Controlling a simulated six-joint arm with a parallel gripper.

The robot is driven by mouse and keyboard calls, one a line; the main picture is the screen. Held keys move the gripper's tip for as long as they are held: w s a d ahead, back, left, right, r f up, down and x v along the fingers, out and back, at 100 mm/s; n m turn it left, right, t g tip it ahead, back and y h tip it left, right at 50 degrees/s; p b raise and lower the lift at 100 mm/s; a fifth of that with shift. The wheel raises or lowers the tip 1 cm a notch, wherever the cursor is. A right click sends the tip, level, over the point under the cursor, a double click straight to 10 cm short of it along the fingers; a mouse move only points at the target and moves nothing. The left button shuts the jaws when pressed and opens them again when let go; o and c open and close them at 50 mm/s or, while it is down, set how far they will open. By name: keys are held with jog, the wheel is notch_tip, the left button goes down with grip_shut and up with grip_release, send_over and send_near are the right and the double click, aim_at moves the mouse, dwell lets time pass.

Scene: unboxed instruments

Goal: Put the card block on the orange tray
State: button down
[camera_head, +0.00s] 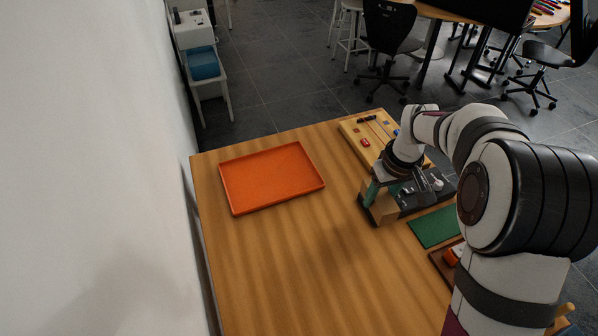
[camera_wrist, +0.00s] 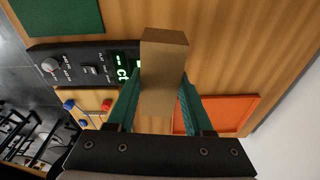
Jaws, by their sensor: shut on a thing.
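The orange tray (camera_head: 270,176) lies empty at the far left of the table in the head view. It also shows in the wrist view (camera_wrist: 235,112), partly hidden by the gripper. My gripper (camera_head: 376,195) has green fingers and is shut on the card block (camera_head: 384,210), a plain brown block. In the wrist view the block (camera_wrist: 163,70) stands out between the fingertips of the gripper (camera_wrist: 160,98). The block is right of the tray, in front of a dark instrument; whether it touches the table I cannot tell.
The dark instrument (camera_wrist: 85,66) with a knob and green digits is beside the block. A wooden board (camera_head: 354,133) with small parts lies behind. A green mat (camera_head: 434,227) lies to the right. The table (camera_head: 290,260) is bare between block and tray.

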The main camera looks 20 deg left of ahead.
jog(key=w+a, duration=0.3)
jog(key=a, duration=0.7)
jog(key=n, duration=0.1)
send_over(265, 193)
jog(key=shift+s+d+f, duration=0.15)
jog(key=shift+f, duration=2.4)
jog(key=shift+s+d+f, duration=0.1)
jog(key=shift+d+f, duration=0.05)
jog(key=shift+f, duration=2.35)
jog(key=shift+f, duration=0.5)
jog(key=shift+c, duration=1.5)
grip_release()
